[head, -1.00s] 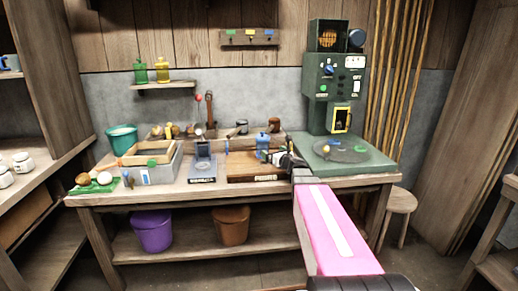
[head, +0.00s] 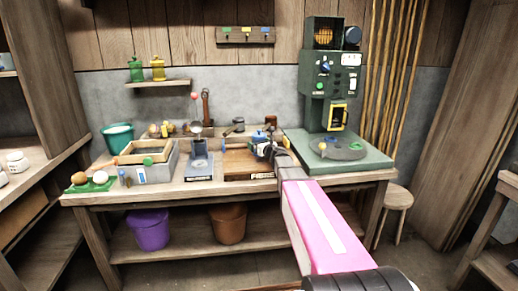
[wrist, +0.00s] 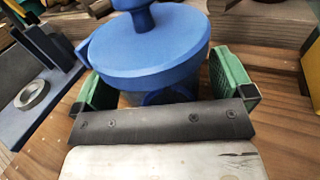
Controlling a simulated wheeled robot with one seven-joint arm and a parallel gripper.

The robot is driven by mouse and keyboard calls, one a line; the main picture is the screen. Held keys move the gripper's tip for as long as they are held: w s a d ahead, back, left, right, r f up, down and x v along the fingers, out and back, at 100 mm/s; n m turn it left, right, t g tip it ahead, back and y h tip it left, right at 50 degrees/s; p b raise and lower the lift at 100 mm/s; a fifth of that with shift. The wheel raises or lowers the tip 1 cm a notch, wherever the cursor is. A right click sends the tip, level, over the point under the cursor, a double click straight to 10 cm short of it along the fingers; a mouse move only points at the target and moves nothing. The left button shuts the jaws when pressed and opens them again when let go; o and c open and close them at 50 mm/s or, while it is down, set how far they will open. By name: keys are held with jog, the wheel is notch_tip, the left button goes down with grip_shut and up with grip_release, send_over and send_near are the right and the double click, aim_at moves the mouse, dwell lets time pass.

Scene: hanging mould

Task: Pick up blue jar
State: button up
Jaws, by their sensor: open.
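The blue jar (head: 259,136), with a round lid and a knob on top, stands upright on the wooden board on the workbench. In the wrist view the jar (wrist: 150,48) fills the upper middle. My gripper (head: 262,149) is at the jar, low on its near side. In the wrist view the green finger pads of my gripper (wrist: 165,88) are apart, one on each side of the jar. The pads are not closed on it; a gap shows at the right pad. The jar's lower body is mostly hidden by its lid and my gripper.
The wooden board (head: 238,163) lies under the jar. A blue-grey stand (head: 199,168) is to its left, and a green machine (head: 329,85) with a wide base is close on the right. A wooden box (head: 146,153) and a teal bucket (head: 118,136) stand further left.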

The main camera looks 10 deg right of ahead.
aim_at(262, 140)
jog(key=c, duration=1.2)
jog(key=shift+r, duration=0.15)
jog(key=shift+r, duration=1.4)
jog(key=s+a+r, duration=0.6)
jog(key=a+r, duration=0.2)
jog(key=a, duration=0.2)
jog(key=shift+s+r, duration=1)
jog(key=shift+r, duration=0.35)
jog(key=shift+s+r, duration=1)
jog(key=shift+r, duration=0.3)
jog(key=shift+s+r, duration=1)
jog(key=shift+r, duration=0.35)
